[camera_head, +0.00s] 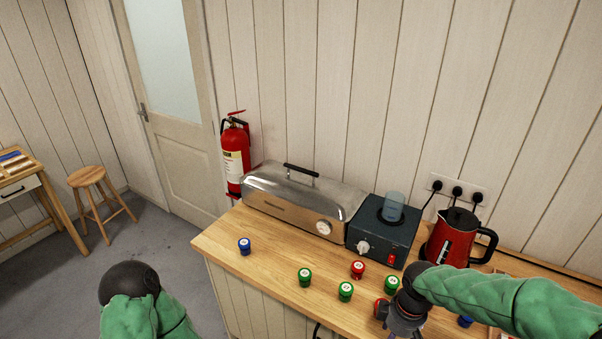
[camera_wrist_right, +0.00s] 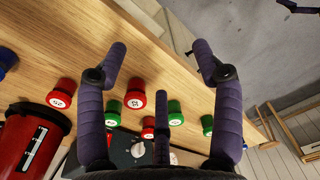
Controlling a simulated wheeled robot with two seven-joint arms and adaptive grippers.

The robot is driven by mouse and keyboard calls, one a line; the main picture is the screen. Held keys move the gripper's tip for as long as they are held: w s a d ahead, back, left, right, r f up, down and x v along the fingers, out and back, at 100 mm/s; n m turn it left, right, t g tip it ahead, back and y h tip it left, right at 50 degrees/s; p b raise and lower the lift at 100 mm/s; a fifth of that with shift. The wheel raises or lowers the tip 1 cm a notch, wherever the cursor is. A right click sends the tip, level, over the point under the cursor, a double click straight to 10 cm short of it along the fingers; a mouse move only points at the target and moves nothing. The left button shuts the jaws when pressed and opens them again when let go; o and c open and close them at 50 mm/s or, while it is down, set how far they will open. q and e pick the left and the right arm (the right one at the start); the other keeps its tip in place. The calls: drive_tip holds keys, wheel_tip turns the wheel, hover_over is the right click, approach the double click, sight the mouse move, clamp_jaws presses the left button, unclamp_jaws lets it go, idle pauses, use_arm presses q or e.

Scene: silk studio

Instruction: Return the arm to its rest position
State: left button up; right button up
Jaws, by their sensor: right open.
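My right arm comes in from the right in a green sleeve, with its gripper (camera_head: 402,318) over the front right part of the wooden counter (camera_head: 222,236). In the right wrist view the right gripper (camera_wrist_right: 160,58) has its dark padded fingers spread wide with nothing between them. Small jars with red, green and blue lids stand beyond the fingers. The rounded dark joint of my left arm (camera_head: 128,282) and its green sleeve show at the lower left. The left gripper does not show.
The counter carries a blue-lidded jar (camera_head: 244,246), green-lidded jars (camera_head: 304,277), a red-lidded jar (camera_head: 358,269), a metal steamer box (camera_head: 300,205), a dark heater (camera_head: 383,238) and a red kettle (camera_head: 452,240). A stool (camera_head: 88,177) stands left.

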drive_tip(key=s+a+f+m+y+b, duration=0.1)
drive_tip(key=s+a+f+m+b, duration=0.1)
drive_tip(key=f, duration=0.8)
drive_tip(key=s+a+f+m+y+b, duration=0.1)
drive_tip(key=s+a+f+m, duration=0.4)
drive_tip(key=f, duration=0.6)
drive_tip(key=s+a+f+m+y+b, duration=0.1)
drive_tip(key=s+a+f+m, duration=0.3)
drive_tip(key=f, duration=0.6)
drive_tip(key=shift+s+a+f+b, duration=0.4)
drive_tip(key=shift+s+a+b, duration=0.15)
drive_tip(key=shift+a+b, duration=0.35)
